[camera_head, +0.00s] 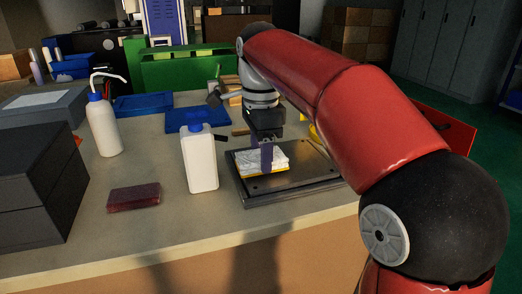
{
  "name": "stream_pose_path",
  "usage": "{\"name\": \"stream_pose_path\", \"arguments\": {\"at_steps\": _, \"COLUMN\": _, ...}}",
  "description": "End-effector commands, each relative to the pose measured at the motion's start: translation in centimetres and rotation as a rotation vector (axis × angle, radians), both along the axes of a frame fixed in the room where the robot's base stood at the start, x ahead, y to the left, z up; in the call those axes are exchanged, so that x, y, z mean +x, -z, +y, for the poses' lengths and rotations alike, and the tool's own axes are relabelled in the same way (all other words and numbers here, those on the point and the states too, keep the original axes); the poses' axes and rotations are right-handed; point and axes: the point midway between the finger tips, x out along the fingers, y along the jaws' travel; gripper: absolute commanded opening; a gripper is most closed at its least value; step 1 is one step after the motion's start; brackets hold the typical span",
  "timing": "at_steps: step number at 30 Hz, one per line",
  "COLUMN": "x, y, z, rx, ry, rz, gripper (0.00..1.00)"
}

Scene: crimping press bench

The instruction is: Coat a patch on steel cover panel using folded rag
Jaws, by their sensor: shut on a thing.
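The steel cover panel (300,187) is a dark flat plate on the bench, right of the middle. The folded rag (251,162) is a white and yellow pad at the panel's back left part. My gripper (266,163) points down over the panel and is shut on the rag. The rag lies low over the panel; I cannot tell whether it touches. No coated patch can be made out, and the panel under the rag is hidden. My red arm comes from the right and hides part of the bench behind the panel.
A white bottle with a blue cap (200,160) stands close left of the panel. A squeeze bottle (102,124) and a dark red block (133,196) are farther left. Dark grey boxes (35,185) fill the left edge. Blue trays (143,103) lie behind. The bench front (180,225) is clear.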

Motion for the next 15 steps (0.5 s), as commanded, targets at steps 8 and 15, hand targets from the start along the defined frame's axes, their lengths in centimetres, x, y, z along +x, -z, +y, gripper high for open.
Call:
{"name": "stream_pose_path", "arguments": {"at_steps": 8, "x": 0.0, "y": 0.34, "z": 0.01, "rx": 0.0, "ry": 0.0, "rz": 0.0, "gripper": 0.34}}
{"name": "stream_pose_path", "arguments": {"at_steps": 15, "x": -0.01, "y": 0.83, "z": 0.0, "rx": 0.0, "ry": 0.0, "rz": 0.001, "gripper": 0.34}}
